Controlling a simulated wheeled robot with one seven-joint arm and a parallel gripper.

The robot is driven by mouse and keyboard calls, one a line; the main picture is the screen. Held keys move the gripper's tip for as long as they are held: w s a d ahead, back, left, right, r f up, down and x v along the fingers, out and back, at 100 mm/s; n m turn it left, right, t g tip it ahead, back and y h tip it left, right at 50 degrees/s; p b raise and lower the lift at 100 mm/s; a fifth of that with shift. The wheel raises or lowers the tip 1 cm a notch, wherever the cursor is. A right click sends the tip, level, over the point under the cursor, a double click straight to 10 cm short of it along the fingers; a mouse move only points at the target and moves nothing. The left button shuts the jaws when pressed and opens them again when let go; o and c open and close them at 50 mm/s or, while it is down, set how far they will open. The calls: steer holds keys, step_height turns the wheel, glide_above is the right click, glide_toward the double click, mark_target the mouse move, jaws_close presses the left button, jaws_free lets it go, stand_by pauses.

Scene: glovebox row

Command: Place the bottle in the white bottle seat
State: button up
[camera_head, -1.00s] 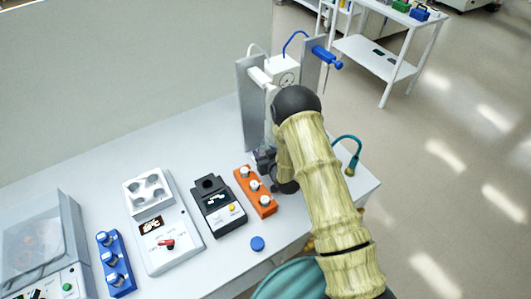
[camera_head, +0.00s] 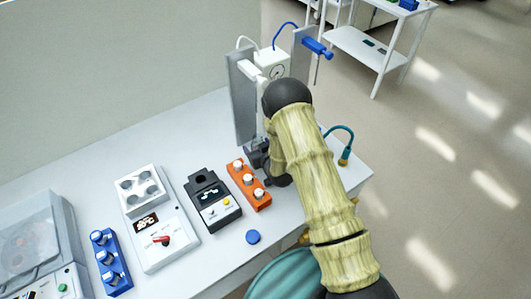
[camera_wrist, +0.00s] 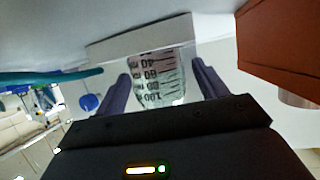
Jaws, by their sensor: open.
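The bottle (camera_wrist: 158,82), clear with black graduation marks, shows in the wrist view between the two fingers of my gripper (camera_wrist: 165,85). The fingers are open, one on each side of it, with a gap at least on the right. A pale block (camera_wrist: 140,36) lies directly at the bottle's far end and may be the white bottle seat; I cannot tell whether the bottle sits in it. In the head view my gripper (camera_head: 260,155) is a dark shape low over the bench, partly behind my arm. The bottle is hidden there.
A teal hose (camera_head: 342,132) is at right. A blue cap (camera_head: 253,237) lies on the bench (camera_head: 200,125).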

steer(key=shift+r+p, duration=0.4)
steer(key=b+v, duration=0.4)
steer(key=v, duration=0.6)
steer(key=shift+s+d, duration=0.2)
steer(key=shift+s, duration=0.15)
steer(key=shift+s+d+r+b, duration=0.2)
steer(key=shift+s+r+b, duration=0.15)
steer(key=shift+s, duration=0.15)
steer(key=s+d+r+m+g+h, duration=0.2)
steer(key=s+d+r+g+h, duration=0.15)
steer(key=d+r, duration=0.35)
steer(key=s+d+r+m+g+h, duration=0.1)
steer(key=s+d+r+g, duration=0.2)
steer(key=s, duration=0.3)
steer(key=s+d+r+m+g+h, duration=0.1)
steer(key=s+d+r+g, duration=0.2)
steer(key=s, duration=0.4)
steer(key=shift+s+d+r+m, duration=0.25)
steer(key=shift+r+m, duration=0.15)
steer(key=shift+r, duration=0.15)
